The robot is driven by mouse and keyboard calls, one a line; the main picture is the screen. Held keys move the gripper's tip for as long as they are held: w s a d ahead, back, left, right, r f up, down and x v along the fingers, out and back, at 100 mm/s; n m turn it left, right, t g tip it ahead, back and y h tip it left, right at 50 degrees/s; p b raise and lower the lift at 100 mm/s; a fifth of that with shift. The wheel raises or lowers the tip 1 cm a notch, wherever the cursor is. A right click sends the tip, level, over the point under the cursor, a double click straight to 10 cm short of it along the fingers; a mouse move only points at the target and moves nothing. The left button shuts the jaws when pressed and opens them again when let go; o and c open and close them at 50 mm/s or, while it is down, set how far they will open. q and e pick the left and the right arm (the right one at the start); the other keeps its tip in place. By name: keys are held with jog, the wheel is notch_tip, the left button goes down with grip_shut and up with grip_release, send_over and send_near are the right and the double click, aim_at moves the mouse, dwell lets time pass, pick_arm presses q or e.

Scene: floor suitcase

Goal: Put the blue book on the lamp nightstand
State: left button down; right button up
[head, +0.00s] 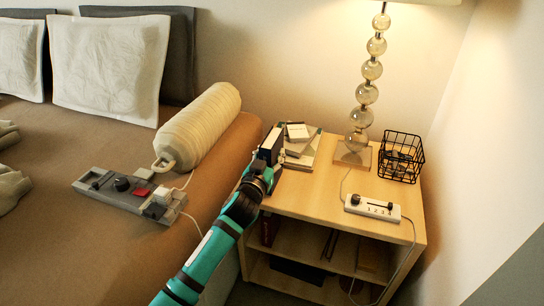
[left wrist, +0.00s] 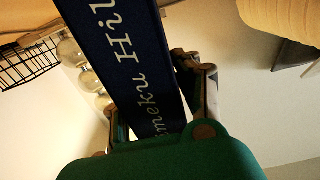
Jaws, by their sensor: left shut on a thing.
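The blue book (left wrist: 125,65) is dark navy with white lettering on its spine and fills the middle of the left wrist view. The lamp nightstand (head: 320,196) is light wood with open shelves. The book is at its back left; I cannot tell whether it touches the top. My right gripper is in neither view.
A glass-ball lamp (head: 371,70), a black wire basket (head: 401,157), a white switch box (head: 372,207) and a small stack of books or boxes (head: 301,146) stand on the nightstand. The bed (head: 110,235) with a bolster (head: 198,126) and a grey controller (head: 130,193) is left.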

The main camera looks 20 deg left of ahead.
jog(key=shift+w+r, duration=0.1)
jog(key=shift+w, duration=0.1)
pick_arm(q)
jog(key=c, duration=0.9)
grip_release()
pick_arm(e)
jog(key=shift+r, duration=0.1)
